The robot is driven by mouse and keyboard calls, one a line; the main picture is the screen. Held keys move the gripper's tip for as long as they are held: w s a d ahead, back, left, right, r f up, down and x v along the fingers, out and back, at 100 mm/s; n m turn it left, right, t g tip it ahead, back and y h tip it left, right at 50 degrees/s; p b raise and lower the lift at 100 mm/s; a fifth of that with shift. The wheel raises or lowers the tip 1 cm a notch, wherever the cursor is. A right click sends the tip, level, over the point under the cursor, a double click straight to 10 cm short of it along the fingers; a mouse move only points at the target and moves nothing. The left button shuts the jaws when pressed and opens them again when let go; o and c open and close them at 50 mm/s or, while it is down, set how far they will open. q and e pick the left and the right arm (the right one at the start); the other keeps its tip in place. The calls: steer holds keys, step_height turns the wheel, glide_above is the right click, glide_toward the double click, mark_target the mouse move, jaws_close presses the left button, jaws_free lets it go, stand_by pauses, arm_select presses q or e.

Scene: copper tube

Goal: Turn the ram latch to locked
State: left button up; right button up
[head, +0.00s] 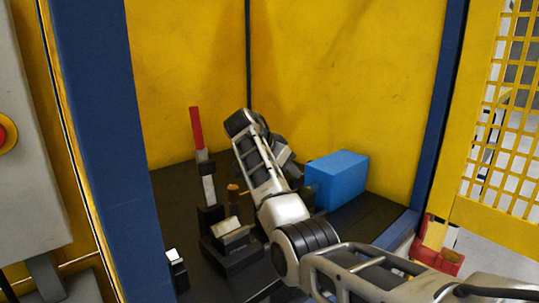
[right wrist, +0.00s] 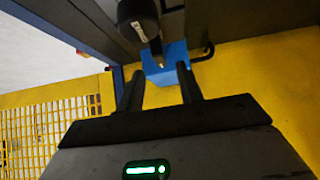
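I cannot tell for certain which part is the ram latch. An upright lever with a red grip (head: 196,128) stands at the back left of the black fixture in the head view. A small brass-coloured piece (head: 233,188) shows to its right, partly beside my arm. My right arm crosses the fixture, and its gripper is largely hidden behind its own links in the head view. In the right wrist view my right gripper (right wrist: 160,73) has its two black fingers apart, with nothing held between them. My left gripper is not in view.
A blue box (head: 337,180) stands on the dark table (head: 382,212) right of my arm; it also shows beyond the fingers in the right wrist view (right wrist: 176,55). A fixture block with a pale top (head: 232,233) stands in front. Yellow walls and blue posts (head: 125,150) enclose the cell.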

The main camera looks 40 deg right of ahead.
steer(key=b+v, duration=0.1)
steer(key=v, duration=0.9)
